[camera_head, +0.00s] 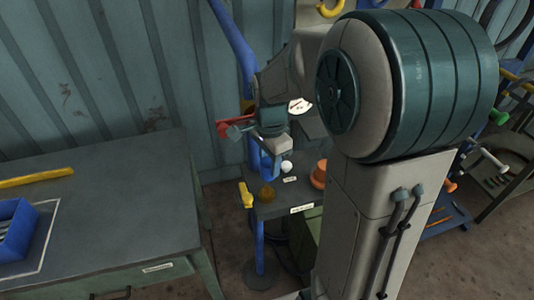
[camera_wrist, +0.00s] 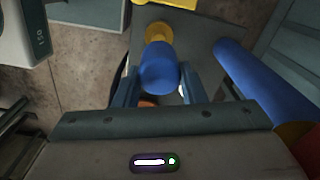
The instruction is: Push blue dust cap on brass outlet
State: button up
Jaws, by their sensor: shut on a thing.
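The blue dust cap (camera_wrist: 158,70) is between the two fingers of my gripper (camera_wrist: 160,82) in the wrist view. My gripper is shut on it. The brass outlet (camera_wrist: 157,32) shows just beyond the cap, nearly in line with it, and the cap overlaps its near part. In the head view the brass outlet (camera_head: 267,193) stands on a grey table top, below my gripper (camera_head: 270,168). Whether cap and outlet touch cannot be told.
A thick blue pipe (camera_wrist: 268,85) runs close on the right in the wrist view. A yellow handle (camera_head: 245,195) is left of the outlet, and an orange part (camera_head: 319,175) is to its right.

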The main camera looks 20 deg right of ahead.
aim_at(269, 187)
jog(key=shift+a+f, duration=0.1)
jog(key=shift+f, duration=0.1)
jog(key=shift+s+f, duration=0.1)
jog(key=shift+f, duration=0.05)
jog(key=shift+f+b, duration=2.6)
jog(key=shift+f, duration=0.4)
jog(key=shift+f+b, duration=0.3)
jog(key=shift+f, duration=0.1)
jog(key=o, duration=1)
